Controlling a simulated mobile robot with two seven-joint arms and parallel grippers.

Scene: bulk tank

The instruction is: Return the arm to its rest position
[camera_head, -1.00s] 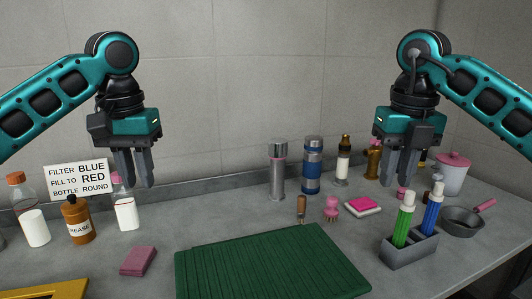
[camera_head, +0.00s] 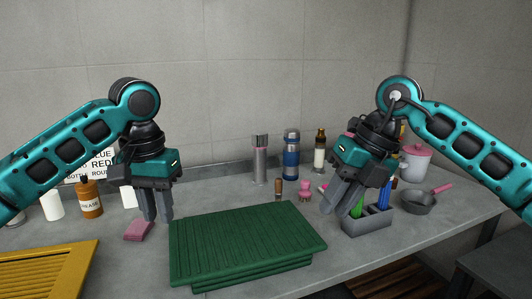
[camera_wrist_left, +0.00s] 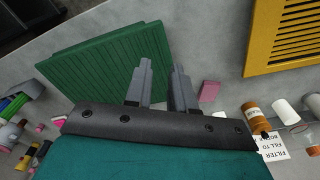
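My left gripper (camera_head: 158,206) hangs with its fingers pointing down, just left of the green ribbed board (camera_head: 245,238) and above the pink sponge (camera_head: 138,231). In the left wrist view its two fingers (camera_wrist_left: 163,88) stand a little apart with nothing between them. The arm partly hides the bottles.
A yellow slatted panel (camera_head: 45,272) lies at the front left. White bottles and a brown bottle (camera_head: 90,198) stand by a partly hidden sign (camera_head: 103,163). A steel flask (camera_head: 260,160), blue flask (camera_head: 291,155) and dropper bottle (camera_head: 319,152) stand at the back. A pan (camera_head: 418,202) sits right.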

